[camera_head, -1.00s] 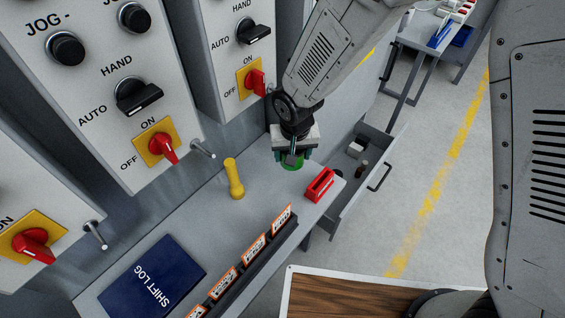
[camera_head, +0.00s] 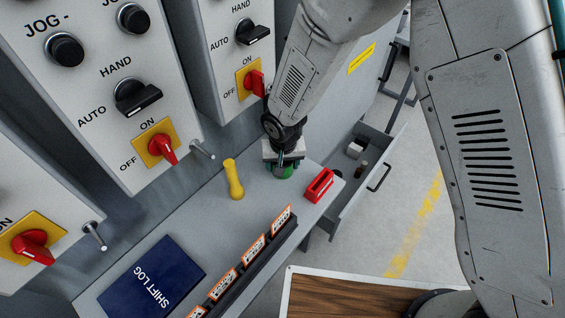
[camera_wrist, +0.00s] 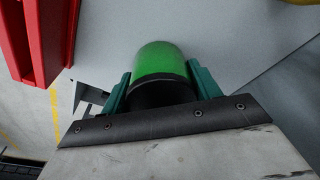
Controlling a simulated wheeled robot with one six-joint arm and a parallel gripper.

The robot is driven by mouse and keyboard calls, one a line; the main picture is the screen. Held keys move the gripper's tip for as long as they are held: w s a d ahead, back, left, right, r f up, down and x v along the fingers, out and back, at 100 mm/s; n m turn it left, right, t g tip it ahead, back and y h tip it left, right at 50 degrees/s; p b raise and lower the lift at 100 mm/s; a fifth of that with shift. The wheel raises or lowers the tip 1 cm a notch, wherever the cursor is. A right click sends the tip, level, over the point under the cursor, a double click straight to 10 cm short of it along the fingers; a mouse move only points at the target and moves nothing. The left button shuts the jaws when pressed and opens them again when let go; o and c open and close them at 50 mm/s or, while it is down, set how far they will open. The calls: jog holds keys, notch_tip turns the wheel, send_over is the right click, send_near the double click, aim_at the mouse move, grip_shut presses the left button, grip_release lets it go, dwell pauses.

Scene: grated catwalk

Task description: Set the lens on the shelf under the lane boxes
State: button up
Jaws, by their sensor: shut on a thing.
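The lens is a green cap with a dark base, seen in the wrist view (camera_wrist: 160,62) between the two teal fingers of my gripper (camera_wrist: 158,85). My gripper is shut on it. In the head view my gripper (camera_head: 284,166) is low over the far end of the grey shelf (camera_head: 215,222), with a bit of the green lens (camera_head: 284,173) showing below it. I cannot tell whether the lens touches the shelf. The lane boxes, with their knobs and red switches, hang above the shelf; the nearer one (camera_head: 105,100) and the farther one (camera_head: 225,70) show.
A red block-shaped item (camera_head: 319,186) stands just right of my gripper, near the shelf edge. A yellow handle-like object (camera_head: 233,180) stands to its left. A shift log (camera_head: 150,287) and a rack of orange-edged tags (camera_head: 255,249) lie nearer. An open drawer (camera_head: 350,190) juts out at right.

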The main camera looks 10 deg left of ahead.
jog(key=shift+f, duration=0.15)
jog(key=o, duration=1)
jog(key=r, duration=0.4)
jog(key=s+r, duration=0.1)
jog(key=r, duration=0.7)
jog(key=shift+s+d+r, duration=0.1)
jog(key=shift+s+d, duration=0.1)
jog(key=shift+s, duration=0.2)
